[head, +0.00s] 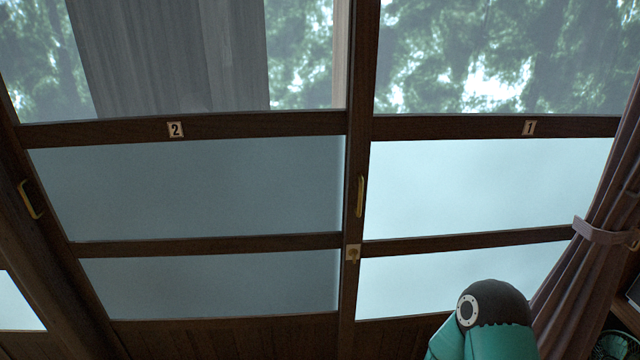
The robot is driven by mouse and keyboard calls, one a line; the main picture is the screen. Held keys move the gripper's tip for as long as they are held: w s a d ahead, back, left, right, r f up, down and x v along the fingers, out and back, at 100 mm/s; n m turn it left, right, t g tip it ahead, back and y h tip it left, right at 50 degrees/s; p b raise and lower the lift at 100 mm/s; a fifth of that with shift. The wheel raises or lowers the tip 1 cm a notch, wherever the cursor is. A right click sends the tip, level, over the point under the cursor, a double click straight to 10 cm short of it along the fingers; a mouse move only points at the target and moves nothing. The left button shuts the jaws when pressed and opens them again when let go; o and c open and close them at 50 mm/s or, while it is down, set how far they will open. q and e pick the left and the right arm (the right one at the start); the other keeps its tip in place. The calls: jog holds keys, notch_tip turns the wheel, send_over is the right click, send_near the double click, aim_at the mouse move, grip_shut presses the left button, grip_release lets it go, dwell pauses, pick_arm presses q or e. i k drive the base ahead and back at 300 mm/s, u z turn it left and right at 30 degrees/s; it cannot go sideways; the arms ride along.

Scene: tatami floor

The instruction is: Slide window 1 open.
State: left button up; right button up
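Window 1 is the right sliding panel, with a dark wood frame, a clear upper pane and frosted lower panes (470,185). Its number plate "1" (529,127) sits on the upper rail. A brass handle (359,197) is upright on the stile at its left edge. A small brass fitting, perhaps a lock (352,253), sits below that handle on the same stile. Window 1 appears closed against window 2 (190,190), the left panel. Neither gripper is in view; only a teal and black part of my arm shows at the bottom right.
Window 2 carries plate "2" (176,130) and has a brass handle (31,199) at its left. A tied brown curtain (590,240) hangs at the right edge, beside window 1. A shelf edge with a dark round object (612,346) shows at the lower right.

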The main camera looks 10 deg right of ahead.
aim_at(438, 205)
jog(key=i, duration=0.85)
jog(key=z, duration=0.35)
